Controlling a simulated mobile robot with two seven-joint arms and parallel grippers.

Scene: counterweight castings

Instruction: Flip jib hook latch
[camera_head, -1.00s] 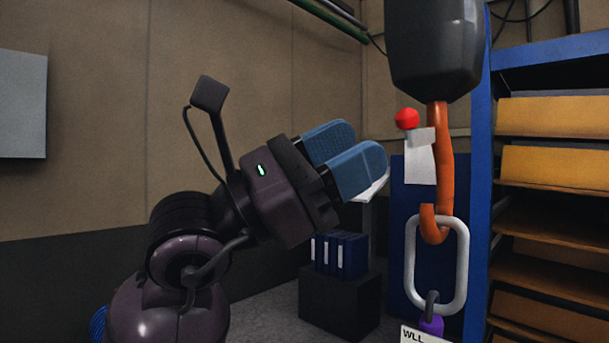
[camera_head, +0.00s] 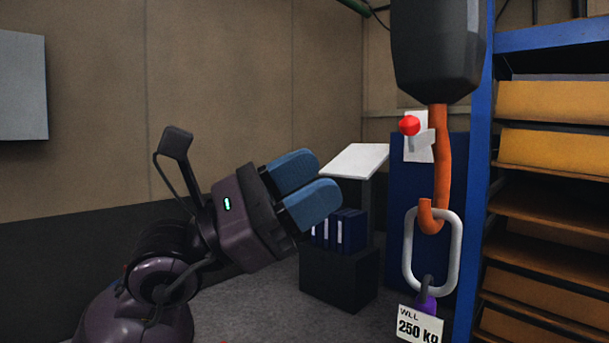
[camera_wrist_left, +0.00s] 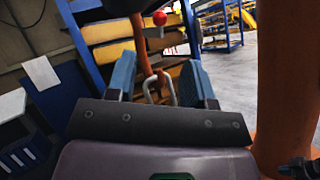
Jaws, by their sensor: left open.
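The orange jib hook (camera_head: 442,170) hangs below a dark hook block (camera_head: 436,50). A red ball knob (camera_head: 409,125) on a short grey stem stands left of the hook's shank; how the stem joins the hook is unclear. A grey link (camera_head: 458,255) hangs in the hook. My left gripper (camera_head: 317,179) is open and empty, left of the hook and lower than the knob, apart from both. In the left wrist view, the knob (camera_wrist_left: 159,18) and link (camera_wrist_left: 148,86) appear between and above the fingers (camera_wrist_left: 156,78).
A tag (camera_head: 420,326) reading WLL 250 kg hangs under the link. A blue shelf rack (camera_head: 481,160) stands close on the right. Blue binders (camera_head: 338,231) sit on a dark box (camera_head: 338,278) behind. A thick orange post (camera_wrist_left: 285,80) fills the wrist view's right side.

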